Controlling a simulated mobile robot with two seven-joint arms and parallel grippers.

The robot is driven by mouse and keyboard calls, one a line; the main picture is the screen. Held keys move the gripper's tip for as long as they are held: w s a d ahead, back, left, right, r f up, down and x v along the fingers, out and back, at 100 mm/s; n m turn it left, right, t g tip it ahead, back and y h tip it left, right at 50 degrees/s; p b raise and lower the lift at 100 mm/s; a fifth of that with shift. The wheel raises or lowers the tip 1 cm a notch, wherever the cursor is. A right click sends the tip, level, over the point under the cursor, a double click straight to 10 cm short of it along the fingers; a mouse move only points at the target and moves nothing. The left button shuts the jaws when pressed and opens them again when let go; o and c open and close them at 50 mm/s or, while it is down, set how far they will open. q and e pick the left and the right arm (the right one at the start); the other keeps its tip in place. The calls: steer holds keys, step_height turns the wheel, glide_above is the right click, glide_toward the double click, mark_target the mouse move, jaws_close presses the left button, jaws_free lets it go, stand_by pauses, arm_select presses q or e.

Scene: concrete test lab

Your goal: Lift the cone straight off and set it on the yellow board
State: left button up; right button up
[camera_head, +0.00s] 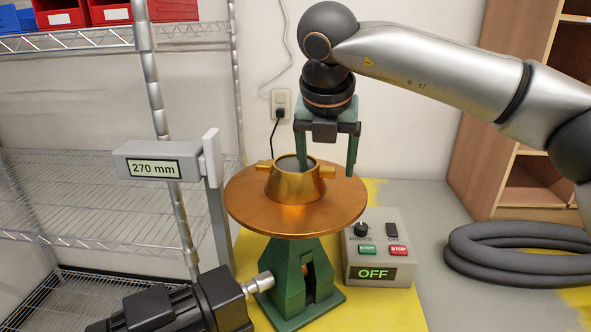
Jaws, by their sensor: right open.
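My right gripper (327,171) comes down from above, with green fingers open and empty. Its left finger overlaps the cone's mouth in the picture and its right finger hangs to the right of the cone; I cannot tell whether either touches. A yellow surface (385,306) lies under and around the stand; I cannot tell whether it is the yellow board. My left gripper is out of view.
A grey control box (379,229) reading OFF stands right of the stand. A gauge (150,168) reading 270 mm stands close left of the disc. A black motor (180,308) sits front left. Coiled grey hose (515,253) lies right. Wire shelves (85,180) stand left.

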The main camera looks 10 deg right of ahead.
mark_target(326, 168)
steer(key=x, duration=0.3)
steer(key=shift+w+f, duration=0.1)
steer(key=shift+w, duration=0.15)
jaws_close()
stand_by(0.4)
steer(key=shift+w, duration=0.1)
